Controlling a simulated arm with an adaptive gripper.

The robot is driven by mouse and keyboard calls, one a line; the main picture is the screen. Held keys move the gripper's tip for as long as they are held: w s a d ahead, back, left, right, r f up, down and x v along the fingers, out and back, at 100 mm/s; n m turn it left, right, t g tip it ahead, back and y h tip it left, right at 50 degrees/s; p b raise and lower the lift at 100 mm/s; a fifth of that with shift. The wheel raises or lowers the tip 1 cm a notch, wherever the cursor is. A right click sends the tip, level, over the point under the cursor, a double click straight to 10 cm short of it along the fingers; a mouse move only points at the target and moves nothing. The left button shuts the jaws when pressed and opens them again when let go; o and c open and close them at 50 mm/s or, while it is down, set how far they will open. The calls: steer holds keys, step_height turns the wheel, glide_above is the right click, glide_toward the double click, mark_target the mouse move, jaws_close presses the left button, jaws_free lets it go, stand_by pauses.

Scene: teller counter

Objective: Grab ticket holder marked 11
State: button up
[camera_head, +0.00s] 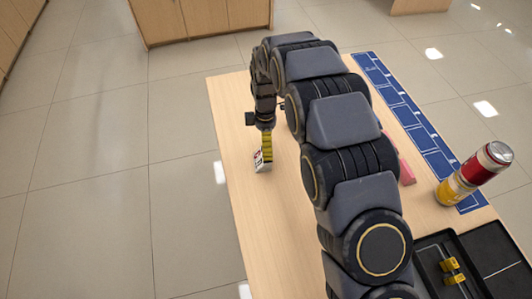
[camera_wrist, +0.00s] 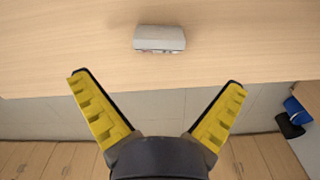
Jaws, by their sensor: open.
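A small pale ticket holder (camera_head: 258,161) with dark and red print stands near the left edge of the wooden counter (camera_head: 236,120). Its number is too small to read. In the wrist view the holder (camera_wrist: 160,37) shows as a light grey block, with its printed face mostly turned out of sight. My gripper (camera_head: 266,146) is right at the holder in the head view, overlapping its upper part. In the wrist view my gripper (camera_wrist: 158,82) is open, its yellow fingers spread wide, and the holder lies beyond the fingertips, roughly centred, with nothing between the fingers.
A red and yellow can (camera_head: 474,174) is at the right, by a blue printed strip (camera_head: 405,115). A black open case (camera_head: 427,262) with yellow pieces lies front right. A pink thing (camera_head: 406,172) is partly hidden behind my arm. The counter's left side is otherwise clear.

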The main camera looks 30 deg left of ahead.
steer(key=shift+s+a+f+n, duration=0.25)
steer(key=shift+a+f+n, duration=0.25)
steer(key=shift+f, duration=0.45)
steer(key=f, duration=0.7)
steer(key=shift+w+d+f, duration=0.1)
steer(key=shift+d+f, duration=0.05)
steer(key=shift+d, duration=0.15)
steer(key=c, duration=1.1)
